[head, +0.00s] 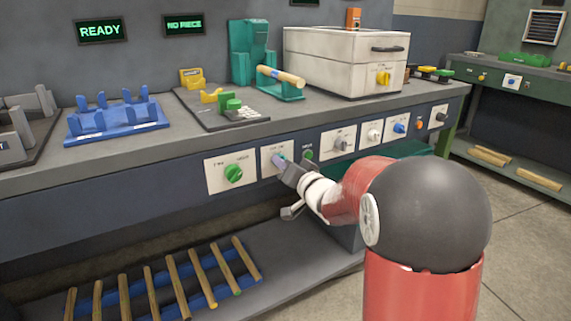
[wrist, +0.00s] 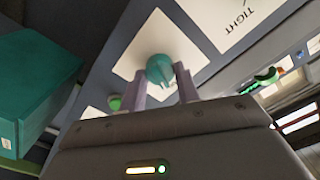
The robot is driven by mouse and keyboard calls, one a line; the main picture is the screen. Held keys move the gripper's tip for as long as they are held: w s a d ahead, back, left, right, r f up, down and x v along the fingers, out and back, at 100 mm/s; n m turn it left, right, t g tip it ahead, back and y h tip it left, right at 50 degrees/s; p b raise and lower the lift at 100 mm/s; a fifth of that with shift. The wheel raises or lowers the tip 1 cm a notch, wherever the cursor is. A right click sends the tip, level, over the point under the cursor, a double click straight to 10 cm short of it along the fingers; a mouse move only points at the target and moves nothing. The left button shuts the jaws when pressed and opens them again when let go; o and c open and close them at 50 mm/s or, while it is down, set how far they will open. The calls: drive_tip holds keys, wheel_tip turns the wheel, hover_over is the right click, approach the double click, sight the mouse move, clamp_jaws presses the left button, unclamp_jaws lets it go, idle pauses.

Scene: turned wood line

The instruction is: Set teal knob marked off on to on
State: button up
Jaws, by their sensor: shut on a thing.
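The teal knob (wrist: 159,70) sits on a white plate (wrist: 140,60) on the bench's front panel. My gripper (wrist: 163,84) is shut on the knob, one finger on each side. In the head view my gripper (head: 279,161) reaches the panel from the lower right. There the white plate (head: 269,151) shows small lettering on its upper part, and my fingers mostly cover the knob.
A green knob (head: 234,173) on its own plate is close to the left. A green button (head: 308,155) is close to the right, followed by a grey knob (head: 341,143) and other controls. A lower shelf with wooden rods (head: 174,286) lies below the panel.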

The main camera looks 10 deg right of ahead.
idle(0.3)
drive_tip(key=o, duration=1)
drive_tip(key=v, duration=0.7)
drive_tip(key=shift+s+d+b, duration=0.15)
drive_tip(key=shift+s+b, duration=0.2)
